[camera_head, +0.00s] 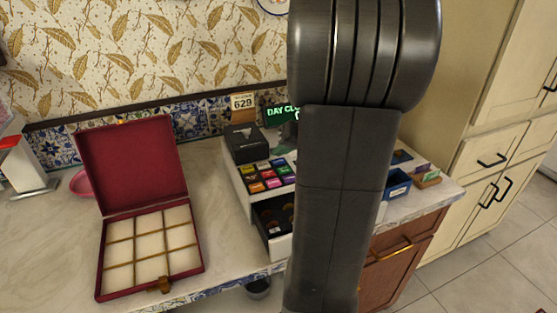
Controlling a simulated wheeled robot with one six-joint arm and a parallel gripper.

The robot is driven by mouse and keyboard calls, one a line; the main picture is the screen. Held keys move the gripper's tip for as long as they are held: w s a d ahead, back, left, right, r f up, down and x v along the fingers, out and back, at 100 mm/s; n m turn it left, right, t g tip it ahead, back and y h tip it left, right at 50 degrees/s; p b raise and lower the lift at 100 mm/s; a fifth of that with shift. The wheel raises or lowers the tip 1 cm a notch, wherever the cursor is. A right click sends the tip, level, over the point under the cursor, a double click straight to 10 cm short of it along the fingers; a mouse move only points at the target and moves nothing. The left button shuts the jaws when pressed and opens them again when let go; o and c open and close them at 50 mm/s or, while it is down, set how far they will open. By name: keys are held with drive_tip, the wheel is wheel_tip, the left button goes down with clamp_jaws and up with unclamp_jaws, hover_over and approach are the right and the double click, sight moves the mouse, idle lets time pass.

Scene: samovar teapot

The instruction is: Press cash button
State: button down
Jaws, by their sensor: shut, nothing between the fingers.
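A white cash register stands on the counter right of centre, its pale body (242,186) partly hidden behind my arm. A block of small coloured keys (266,176) shows on its top; some are yellow, orange, red, pink, purple and green. The key labels are too small to read, so I cannot tell which is the cash button. Below the keys, a drawer (279,247) stands open with a dark inside. A dark display (281,112) with green letters reading "DAY CL" stands behind, its right part hidden. My gripper does not show; a large dark arm link fills the middle.
An open dark red box (137,213) with an empty divided inside stands left on the marble counter (222,262). A black boxy device (245,144) sits at the register's back left. A blue tray (397,184) and small boxes lie right of my arm. A tiled wall is behind.

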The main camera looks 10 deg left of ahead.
sight(282, 163)
drive_tip(key=shift+r+p, duration=1.5)
drive_tip(key=shift+r, duration=1)
